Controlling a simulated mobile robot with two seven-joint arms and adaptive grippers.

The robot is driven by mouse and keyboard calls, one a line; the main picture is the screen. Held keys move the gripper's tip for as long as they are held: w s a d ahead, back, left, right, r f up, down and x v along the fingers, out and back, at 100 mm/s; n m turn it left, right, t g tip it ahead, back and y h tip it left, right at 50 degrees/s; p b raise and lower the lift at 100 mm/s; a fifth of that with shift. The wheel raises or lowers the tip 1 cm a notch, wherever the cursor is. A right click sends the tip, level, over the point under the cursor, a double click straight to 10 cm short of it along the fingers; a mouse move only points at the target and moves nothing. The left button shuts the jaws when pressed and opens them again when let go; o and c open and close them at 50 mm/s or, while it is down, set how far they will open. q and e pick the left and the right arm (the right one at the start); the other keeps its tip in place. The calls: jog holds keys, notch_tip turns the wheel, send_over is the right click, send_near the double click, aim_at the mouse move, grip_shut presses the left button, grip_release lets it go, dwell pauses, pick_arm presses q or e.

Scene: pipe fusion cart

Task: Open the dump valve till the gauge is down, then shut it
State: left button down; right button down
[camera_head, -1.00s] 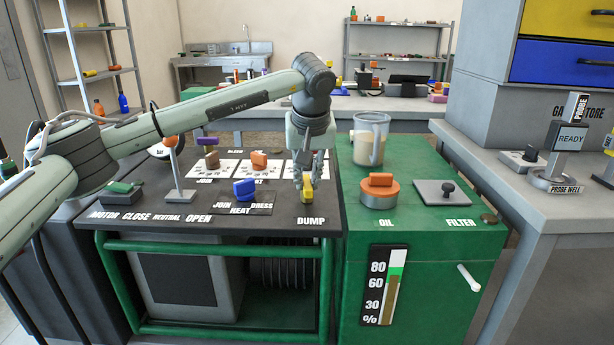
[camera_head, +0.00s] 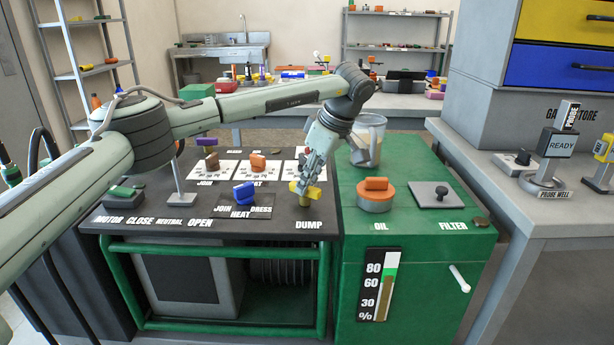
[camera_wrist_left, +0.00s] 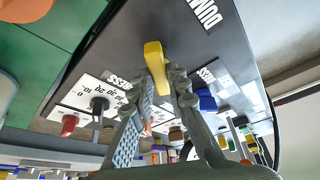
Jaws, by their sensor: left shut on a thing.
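The yellow dump valve handle (camera_head: 303,191) stands on the dark cart top behind the DUMP label. My left gripper (camera_head: 311,180) comes down over it, tilted, and is shut on it. In the left wrist view the yellow handle (camera_wrist_left: 155,62) sits between the fingertips (camera_wrist_left: 164,84) near the DUMP lettering. The handle now lies more across the picture. A white scale card with numbers (camera_wrist_left: 108,93) shows in the wrist view, but its reading is too small to tell. In the head view my arm partly covers the cards behind. My right gripper is not in view.
A blue knob (camera_head: 244,192) and orange knob (camera_head: 258,161) stand left of the gripper. The clear jug (camera_head: 367,140) is close behind my wrist.

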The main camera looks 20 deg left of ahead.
pick_arm(q)
jog(key=shift+r+n, duration=0.1)
jog(key=shift+n, duration=0.4)
jog(key=shift+w+n+g, duration=0.1)
jog(key=shift+n+g, duration=0.5)
jog(key=shift+n, duration=0.3)
jog(key=shift+n+g, duration=0.6)
jog(key=shift+n, duration=0.9)
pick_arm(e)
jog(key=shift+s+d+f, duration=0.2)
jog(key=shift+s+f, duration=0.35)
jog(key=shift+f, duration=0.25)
pick_arm(q)
jog(key=shift+w, duration=0.1)
jog(key=c, duration=1.5)
grip_release()
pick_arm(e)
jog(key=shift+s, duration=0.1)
pick_arm(q)
jog(key=v, duration=1.2)
jog(key=shift+a, duration=0.1)
